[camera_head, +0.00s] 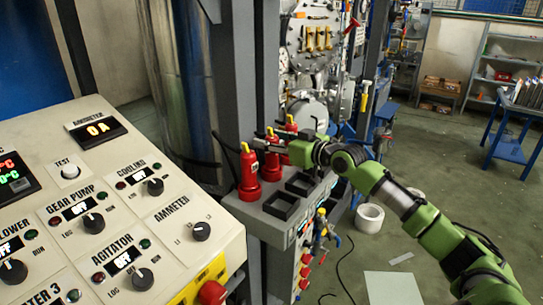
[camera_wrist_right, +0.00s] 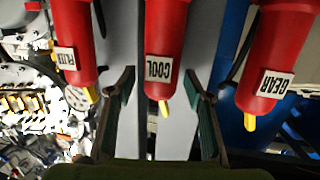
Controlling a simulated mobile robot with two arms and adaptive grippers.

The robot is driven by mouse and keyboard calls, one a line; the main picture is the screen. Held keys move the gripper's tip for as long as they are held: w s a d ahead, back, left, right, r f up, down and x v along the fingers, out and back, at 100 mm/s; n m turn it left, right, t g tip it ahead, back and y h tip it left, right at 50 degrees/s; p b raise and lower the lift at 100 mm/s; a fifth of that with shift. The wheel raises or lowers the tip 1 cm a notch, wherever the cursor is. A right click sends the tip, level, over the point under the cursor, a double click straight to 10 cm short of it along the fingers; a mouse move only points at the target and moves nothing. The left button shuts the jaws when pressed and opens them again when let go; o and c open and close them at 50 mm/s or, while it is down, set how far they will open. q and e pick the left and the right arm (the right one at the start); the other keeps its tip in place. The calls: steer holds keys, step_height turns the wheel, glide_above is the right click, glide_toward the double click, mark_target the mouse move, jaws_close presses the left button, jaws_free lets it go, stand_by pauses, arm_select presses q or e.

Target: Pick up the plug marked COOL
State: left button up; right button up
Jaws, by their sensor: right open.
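The plug marked COOL (camera_wrist_right: 163,50) is red with a yellow tip and a white label. In the right wrist view it is the middle one of three red plugs. My right gripper (camera_wrist_right: 159,75) is open, with one finger on each side of this plug; I cannot tell whether either touches it. In the head view my right gripper (camera_head: 272,143) reaches in from the right at the row of plugs and partly hides the middle one. My left gripper is not in view.
The plug marked GEAR (camera_wrist_right: 275,55) and the FILTER plug (camera_wrist_right: 74,45) stand close on either side. Empty black square sockets (camera_head: 281,206) are on the grey ledge beside them. A control panel (camera_head: 110,200) stands at the left, and a grey post (camera_head: 232,80) rises behind the plugs.

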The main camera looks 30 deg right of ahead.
steer(key=shift+s, duration=0.1)
steer(key=shift+c, duration=0.8)
jaws_close()
steer(key=shift+r, duration=0.1)
